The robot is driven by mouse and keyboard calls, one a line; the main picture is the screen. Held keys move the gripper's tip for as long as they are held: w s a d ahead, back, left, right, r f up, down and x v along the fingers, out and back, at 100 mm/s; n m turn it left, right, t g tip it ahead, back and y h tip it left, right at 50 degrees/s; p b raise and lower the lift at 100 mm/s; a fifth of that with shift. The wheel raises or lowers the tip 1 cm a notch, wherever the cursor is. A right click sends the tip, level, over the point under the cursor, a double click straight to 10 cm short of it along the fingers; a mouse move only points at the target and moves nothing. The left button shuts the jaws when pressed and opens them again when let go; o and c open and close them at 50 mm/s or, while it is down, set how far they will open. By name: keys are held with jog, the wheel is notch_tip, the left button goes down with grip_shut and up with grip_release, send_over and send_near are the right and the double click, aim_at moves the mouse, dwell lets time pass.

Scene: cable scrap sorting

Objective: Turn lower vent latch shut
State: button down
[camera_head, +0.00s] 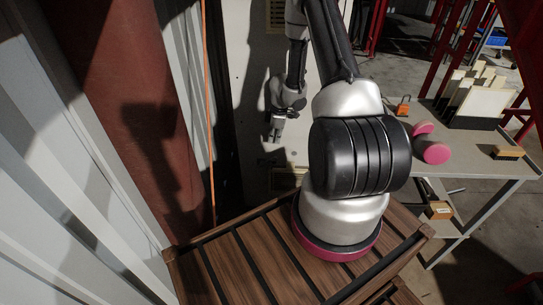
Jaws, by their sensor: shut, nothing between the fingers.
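A pale panel (248,100) stands behind my arm, with a vent (275,14) at the top of the picture. A lower vent (286,180) shows partly below my gripper, its right side hidden by my arm. I cannot make out a latch on it. My gripper (274,136) is shut and empty. It points down in front of the panel, above the lower vent in the picture. I cannot tell whether it touches the panel.
A red-brown column (120,90) and an orange cable (208,120) stand left of the panel. At right, a grey table (470,165) bears a pink roll (432,150), a wooden-backed brush (507,152), an orange padlock-like thing (403,106) and a rack of plates (478,105).

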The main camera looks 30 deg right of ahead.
jog(key=f, duration=1)
jog(key=shift+w+a, duration=0.4)
jog(key=shift+s+f, duration=0.1)
